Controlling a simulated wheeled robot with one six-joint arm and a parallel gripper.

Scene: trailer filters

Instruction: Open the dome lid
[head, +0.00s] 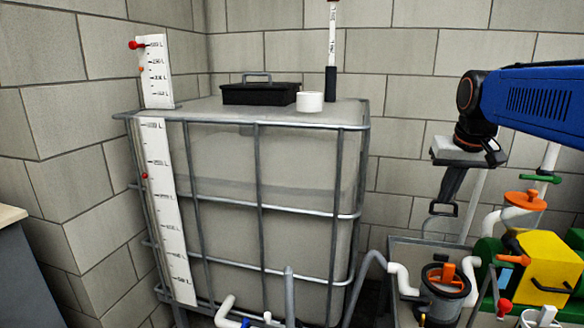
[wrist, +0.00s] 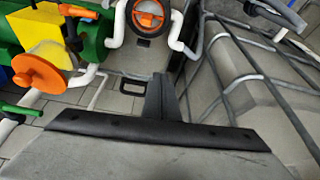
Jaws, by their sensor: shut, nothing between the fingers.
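No part is plainly marked as the dome lid. The other is the dark-ringed round lid with an orange handle (head: 445,277) on a filter housing, seen from above in the wrist view (wrist: 149,15). Both look closed. My gripper (head: 441,220) hangs above and behind the filter housing in the head picture, apart from both. Its fingers (wrist: 160,82) are together and empty.
A large caged tank (head: 225,190) stands left of my gripper, with a black tray (head: 260,92) and white cylinder (head: 310,101) on top. A yellow and green machine (head: 547,262) stands right, among white pipes (head: 480,295). Free air surrounds my gripper before the block wall (head: 415,60).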

